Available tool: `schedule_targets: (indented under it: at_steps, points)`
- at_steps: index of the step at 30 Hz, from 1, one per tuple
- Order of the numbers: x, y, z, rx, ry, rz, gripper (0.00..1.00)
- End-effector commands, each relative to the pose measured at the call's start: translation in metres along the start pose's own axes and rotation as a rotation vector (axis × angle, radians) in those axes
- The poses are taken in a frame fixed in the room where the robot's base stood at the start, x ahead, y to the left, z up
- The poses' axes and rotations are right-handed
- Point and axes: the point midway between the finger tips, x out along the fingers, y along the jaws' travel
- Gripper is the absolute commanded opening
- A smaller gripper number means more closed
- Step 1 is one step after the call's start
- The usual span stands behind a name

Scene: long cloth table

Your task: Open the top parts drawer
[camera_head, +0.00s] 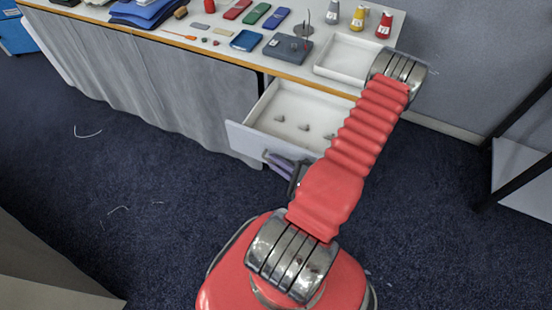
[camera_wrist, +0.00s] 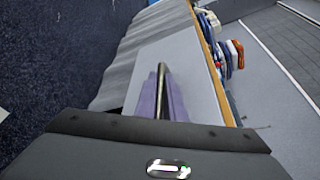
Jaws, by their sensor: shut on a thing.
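The parts drawer (camera_head: 250,138) stands pulled out from under the right part of the table, with its pale inside and several small grey pieces visible. Its grey front also shows in the wrist view (camera_wrist: 195,58). My gripper (camera_head: 278,162) is low at the drawer front, its purple fingers partly hidden by my red arm. In the wrist view my gripper (camera_wrist: 161,95) is shut on the dark bar handle (camera_wrist: 162,75), which runs between the two fingers. The drawer's right side is hidden behind my arm.
The table (camera_head: 215,53) above holds coloured cases, a blue tray (camera_head: 246,40), a grey block with a rod and a white open tray (camera_head: 347,55). Small bottles stand at the back. A grey cloth (camera_head: 160,95) hangs left of the drawer. Dark carpet in front is mostly clear.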

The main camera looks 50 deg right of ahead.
Motion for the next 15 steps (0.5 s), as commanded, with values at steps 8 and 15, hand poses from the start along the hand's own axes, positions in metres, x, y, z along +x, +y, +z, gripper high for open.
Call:
schedule_targets:
  at_steps: [8,15]
  points:
    - [0.0007,0.0029,0.0005,0.003,-0.002,0.009,0.11]
    - [0.0002,0.0012,0.0000,0.002,-0.001,0.004,0.17]
